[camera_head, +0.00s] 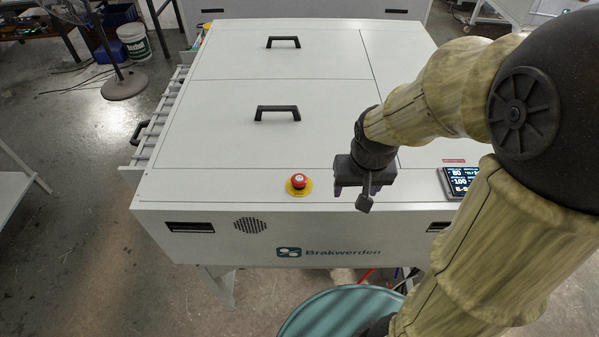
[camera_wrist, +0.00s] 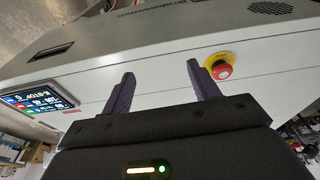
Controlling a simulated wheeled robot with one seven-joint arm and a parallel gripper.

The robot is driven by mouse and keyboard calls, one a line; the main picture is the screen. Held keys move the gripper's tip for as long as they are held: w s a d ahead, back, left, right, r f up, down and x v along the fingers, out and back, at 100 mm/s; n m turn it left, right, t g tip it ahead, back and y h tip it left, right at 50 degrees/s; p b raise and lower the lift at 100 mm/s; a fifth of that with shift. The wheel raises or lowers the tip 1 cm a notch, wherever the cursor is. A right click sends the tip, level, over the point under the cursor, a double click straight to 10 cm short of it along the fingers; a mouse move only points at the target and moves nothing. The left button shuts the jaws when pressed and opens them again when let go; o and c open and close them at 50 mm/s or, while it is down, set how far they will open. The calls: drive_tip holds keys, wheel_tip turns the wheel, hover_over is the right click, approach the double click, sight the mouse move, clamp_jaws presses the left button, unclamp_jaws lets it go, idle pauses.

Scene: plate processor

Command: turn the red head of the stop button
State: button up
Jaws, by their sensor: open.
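The stop button's red head (camera_head: 299,180) sits on a round yellow base on the machine's white top, near its front edge, in the head view. In the wrist view the red head (camera_wrist: 222,72) shows just beyond the right-hand finger, with its yellow plate (camera_wrist: 217,60) around it. My gripper (camera_wrist: 160,82) is open, with nothing between its two dark fingers. In the head view my gripper (camera_head: 360,200) is to the right of the button, apart from it. The fingertips are partly hidden there.
The white machine (camera_head: 230,160) has two lids with black handles (camera_head: 277,112) behind the button. A lit display (camera_head: 458,183) stands to the right of my gripper and also shows in the wrist view (camera_wrist: 38,97). The top around the button is clear.

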drive_tip(key=w+a+r+g, duration=0.1)
drive_tip(key=w+a+r, duration=0.4)
drive_tip(key=w+a, duration=0.15)
wheel_tip(320, 180, up, 6)
drive_tip(key=g, duration=0.1)
hover_over(299, 178)
drive_tip(key=shift+f, duration=0.1)
drive_tip(key=shift+f, duration=0.1)
wheel_tip(299, 178, down, 17)
drive_tip(key=p, duration=0.3)
drive_tip(key=shift+f, duration=0.15)
drive_tip(key=c, duration=1)
